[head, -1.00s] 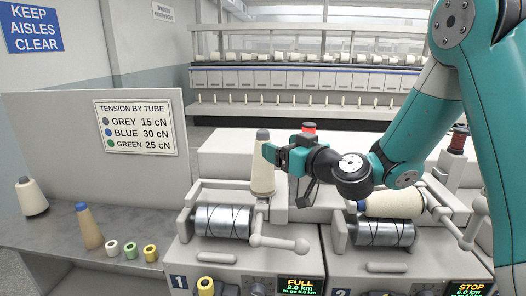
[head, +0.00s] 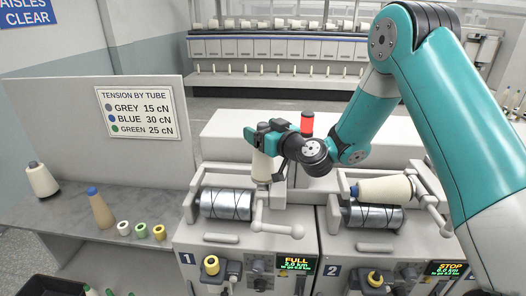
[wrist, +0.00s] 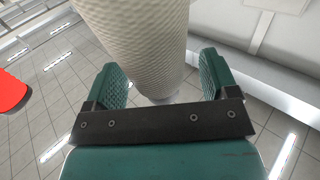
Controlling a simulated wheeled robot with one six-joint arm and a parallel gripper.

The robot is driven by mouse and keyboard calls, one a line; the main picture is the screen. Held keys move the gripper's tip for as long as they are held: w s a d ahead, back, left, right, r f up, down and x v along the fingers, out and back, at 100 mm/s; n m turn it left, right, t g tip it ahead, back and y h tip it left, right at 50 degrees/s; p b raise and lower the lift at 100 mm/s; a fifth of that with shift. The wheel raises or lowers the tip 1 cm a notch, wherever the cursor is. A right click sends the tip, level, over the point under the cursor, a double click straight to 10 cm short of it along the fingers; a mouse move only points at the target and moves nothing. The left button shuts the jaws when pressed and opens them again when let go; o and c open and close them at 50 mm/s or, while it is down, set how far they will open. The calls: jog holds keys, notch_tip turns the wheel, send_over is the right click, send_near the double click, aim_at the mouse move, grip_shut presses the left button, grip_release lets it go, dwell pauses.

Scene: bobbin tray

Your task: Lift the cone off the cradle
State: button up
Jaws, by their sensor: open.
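A cream yarn cone (head: 262,168) stands roughly upright behind the metal drum of winder 1, by the cradle arm (head: 264,205). Its grey tip is hidden by my gripper (head: 262,133), which is at the cone's upper end. In the wrist view the cone (wrist: 135,35) reaches between the two green fingers of my open gripper (wrist: 163,80). The cone's contact with the cradle is hard to make out.
Winder 2 holds another cream cone (head: 385,189), lying above its drum (head: 374,217). A red lamp (head: 307,124) stands just behind my gripper. The left shelf (head: 75,222) holds a grey-tipped cone (head: 41,180), a blue-tipped tube (head: 100,208) and small bobbins. A tension sign (head: 137,112) hangs on the partition.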

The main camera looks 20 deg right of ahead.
jog(key=c, duration=1.3)
jog(key=shift+o, duration=0.2)
